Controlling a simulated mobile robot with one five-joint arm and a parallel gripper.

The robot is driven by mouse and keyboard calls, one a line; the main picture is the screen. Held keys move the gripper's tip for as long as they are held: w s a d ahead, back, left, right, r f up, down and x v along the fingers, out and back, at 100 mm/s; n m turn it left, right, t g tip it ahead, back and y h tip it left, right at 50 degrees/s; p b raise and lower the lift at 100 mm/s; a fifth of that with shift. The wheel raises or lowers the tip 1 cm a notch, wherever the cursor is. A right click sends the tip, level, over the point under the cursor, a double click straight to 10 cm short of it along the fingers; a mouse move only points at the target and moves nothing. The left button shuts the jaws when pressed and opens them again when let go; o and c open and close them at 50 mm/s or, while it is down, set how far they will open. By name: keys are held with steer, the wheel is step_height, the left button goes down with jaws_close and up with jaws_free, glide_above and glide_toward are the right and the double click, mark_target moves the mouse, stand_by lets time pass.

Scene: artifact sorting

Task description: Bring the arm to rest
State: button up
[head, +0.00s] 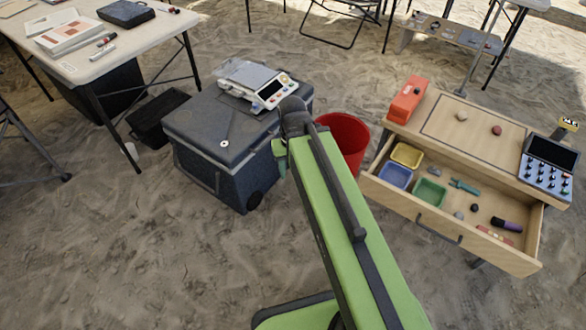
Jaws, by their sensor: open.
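My green arm (345,215) reaches up from the bottom of the head view to a dark joint (293,112) in front of the cooler. A small green part of my arm shows just left of that joint. My gripper's fingers cannot be made out; they are hidden behind the arm or outside the view. Nothing held can be seen.
A dark cooler (215,145) carries a scale (262,88). A red bucket (348,135) stands behind my arm. A wooden desk (455,112) at right has an open drawer (480,240) with coloured trays and small objects. Sandy ground at lower left is clear.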

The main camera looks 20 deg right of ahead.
step_height(320, 180, up, 23)
steer(key=p, duration=2.2)
steer(key=shift+p, duration=0.4)
steer(key=shift+w+f, duration=0.1)
steer(key=shift+c, duration=1)
steer(key=shift+d, duration=0.1)
